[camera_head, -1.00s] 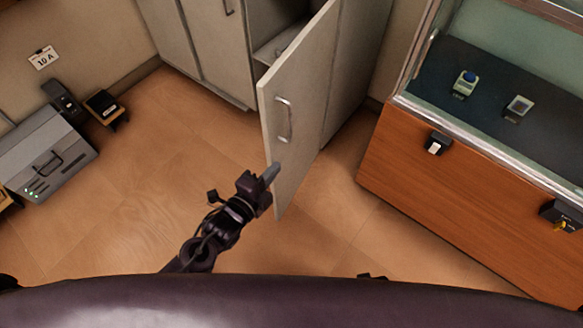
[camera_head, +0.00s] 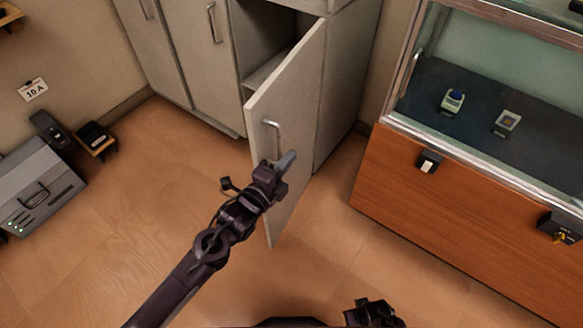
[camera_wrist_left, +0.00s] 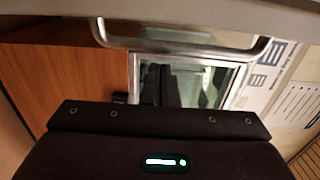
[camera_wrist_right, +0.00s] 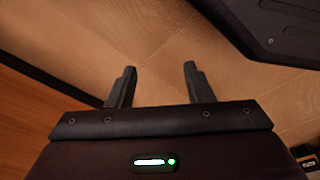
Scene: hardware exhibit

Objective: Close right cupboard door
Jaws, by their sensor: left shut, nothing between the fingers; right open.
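The right cupboard door (camera_head: 295,110) is grey and stands open, swung out from the cupboard with a dark gap behind it. Its metal handle (camera_head: 272,138) is on the outer face near the free edge; a metal bar handle also shows close up in the left wrist view (camera_wrist_left: 185,52). My left gripper (camera_head: 287,160) is shut and empty, just below the handle and in front of the door's face; I cannot tell if it touches. My right gripper (camera_wrist_right: 158,85) is open and empty over the floor, its arm low in the head view.
A glass display case (camera_head: 450,185) with a wooden base stands at the right. A grey metal box (camera_head: 38,190) and small devices (camera_head: 95,137) lie at the left by the wall. Closed cupboard doors (camera_head: 190,60) stand left of the open one. Wooden floor between is clear.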

